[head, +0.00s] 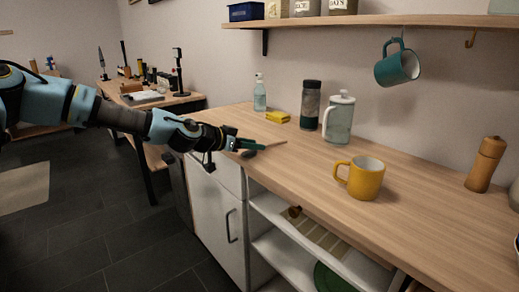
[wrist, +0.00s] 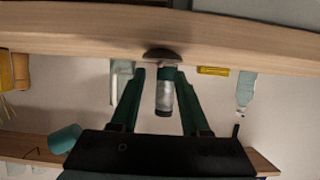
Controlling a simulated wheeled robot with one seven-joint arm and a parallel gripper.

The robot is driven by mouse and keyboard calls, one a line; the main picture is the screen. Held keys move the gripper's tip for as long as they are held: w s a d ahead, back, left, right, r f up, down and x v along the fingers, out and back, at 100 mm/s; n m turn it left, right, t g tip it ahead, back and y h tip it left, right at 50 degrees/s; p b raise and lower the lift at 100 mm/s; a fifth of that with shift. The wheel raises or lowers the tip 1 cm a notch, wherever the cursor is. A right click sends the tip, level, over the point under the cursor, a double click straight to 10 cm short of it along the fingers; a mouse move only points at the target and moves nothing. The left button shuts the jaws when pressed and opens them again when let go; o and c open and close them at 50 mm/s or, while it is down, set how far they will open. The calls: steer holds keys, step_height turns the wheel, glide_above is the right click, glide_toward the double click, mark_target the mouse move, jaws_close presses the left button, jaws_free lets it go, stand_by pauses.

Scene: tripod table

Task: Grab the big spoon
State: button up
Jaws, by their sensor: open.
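A spoon-like object with a dark rounded end (head: 249,154) lies at the counter's front edge, beside my gripper; a thin light-brown handle (head: 277,143) seems to belong to it. In the wrist view the dark rounded end (wrist: 162,54) shows just beyond and between the fingertips, at the counter edge. My gripper (head: 262,146) is at the counter's front edge, with green fingers spread apart. In the wrist view my gripper (wrist: 160,72) is open with nothing between its fingers. Part of the spoon is hidden behind the fingers in the head view.
On the wooden counter (head: 420,215) stand a yellow mug (head: 361,178), a glass press (head: 339,118), a dark-lidded jar (head: 310,105), a yellow sponge (head: 278,117) and a spray bottle (head: 260,93). A teal mug (head: 398,65) hangs under the shelf (head: 400,20). Open shelves lie below the counter.

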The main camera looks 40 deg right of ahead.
steer(key=x, duration=0.3)
steer(key=shift+d+p, duration=0.2)
steer(key=shift+p, duration=0.15)
steer(key=shift+f, duration=0.1)
jaws_close()
